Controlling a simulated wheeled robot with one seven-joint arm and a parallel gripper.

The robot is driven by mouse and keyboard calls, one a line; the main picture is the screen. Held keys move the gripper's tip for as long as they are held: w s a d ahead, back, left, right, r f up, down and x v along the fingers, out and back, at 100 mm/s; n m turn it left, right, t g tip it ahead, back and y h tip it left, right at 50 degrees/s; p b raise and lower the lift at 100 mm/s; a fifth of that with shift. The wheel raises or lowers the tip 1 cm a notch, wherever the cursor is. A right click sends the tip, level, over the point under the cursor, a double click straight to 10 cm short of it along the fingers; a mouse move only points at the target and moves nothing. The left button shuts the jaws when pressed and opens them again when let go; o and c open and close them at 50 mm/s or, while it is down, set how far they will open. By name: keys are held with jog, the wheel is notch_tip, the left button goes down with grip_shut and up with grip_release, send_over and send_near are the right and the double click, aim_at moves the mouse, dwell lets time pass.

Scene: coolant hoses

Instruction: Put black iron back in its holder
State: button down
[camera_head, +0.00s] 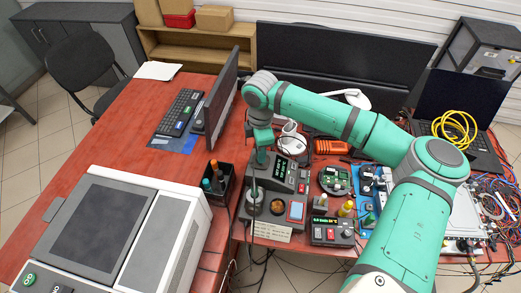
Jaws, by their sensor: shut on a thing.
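My gripper (261,150) points down above the grey soldering station (278,222) at the middle of the bench. It is shut on a slim dark thing, seemingly the black iron (254,180), which hangs roughly upright below the fingers with a dark cord running down. The fingertips are small and partly hidden by my wrist. The station has a round dark socket area near its left side, just by the iron. I cannot tell which opening is the iron's holder, or whether the iron touches it.
A black box with tool handles (218,182) stands left of the station. A unit with a lit display (283,170) is just behind. A large grey machine (115,235) fills the front left.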

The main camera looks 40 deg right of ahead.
jog(key=shift+s+d, duration=0.1)
jog(key=shift+s, duration=0.05)
jog(key=shift+f, duration=0.1)
dwell(0.3)
dwell(0.4)
jog(key=c, duration=1)
grip_release()
jog(key=shift+c, duration=0.2)
jog(key=shift+r, duration=2.8)
